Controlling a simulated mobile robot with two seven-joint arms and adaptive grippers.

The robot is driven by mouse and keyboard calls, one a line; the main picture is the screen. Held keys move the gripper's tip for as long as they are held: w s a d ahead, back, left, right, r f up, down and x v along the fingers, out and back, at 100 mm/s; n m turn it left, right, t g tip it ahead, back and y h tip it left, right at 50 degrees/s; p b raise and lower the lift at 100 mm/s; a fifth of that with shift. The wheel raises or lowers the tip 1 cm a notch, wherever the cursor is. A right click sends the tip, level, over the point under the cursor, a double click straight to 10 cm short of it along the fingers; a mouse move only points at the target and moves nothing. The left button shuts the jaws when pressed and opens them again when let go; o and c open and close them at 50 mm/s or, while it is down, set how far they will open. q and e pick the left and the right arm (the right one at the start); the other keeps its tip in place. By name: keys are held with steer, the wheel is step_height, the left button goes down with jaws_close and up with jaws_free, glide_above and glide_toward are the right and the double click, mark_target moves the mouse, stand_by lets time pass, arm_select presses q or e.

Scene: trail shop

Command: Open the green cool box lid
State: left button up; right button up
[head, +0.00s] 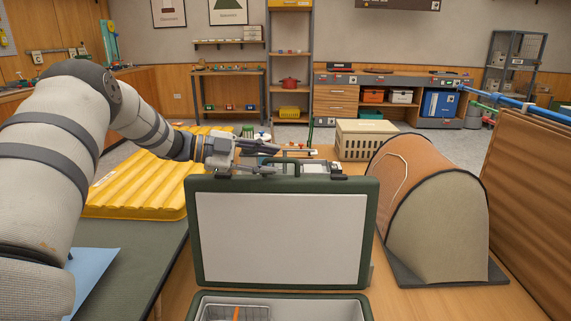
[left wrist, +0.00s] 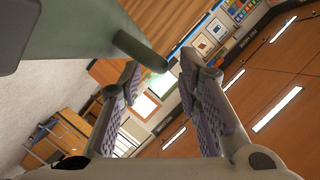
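The green cool box lid (head: 280,238) stands upright, swung open, with its pale inner panel facing me in the head view. The cool box body (head: 197,308) is below it, cut off by the bottom edge. My left gripper (head: 278,158) is at the lid's top edge, beside the green handle (head: 296,165). In the left wrist view its fingers (left wrist: 160,68) are apart with nothing held between them. The lid (left wrist: 75,35) fills the upper left there, and a green bar (left wrist: 140,50) reaches toward the fingertips. I cannot tell whether they touch. My right gripper is out of view.
A wire basket (head: 236,312) with something orange sits inside the box. A yellow ridged mat (head: 145,180) lies left, a small orange and olive tent (head: 440,215) stands right, and a beige crate (head: 365,140) is behind. Several small items stand behind the lid.

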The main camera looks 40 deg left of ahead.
mark_target(274, 160)
arm_select(q)
steer(key=x, duration=0.3)
steer(key=shift+f, duration=0.15)
steer(key=shift+w+d, duration=0.2)
steer(key=shift+w, duration=0.15)
jaws_close()
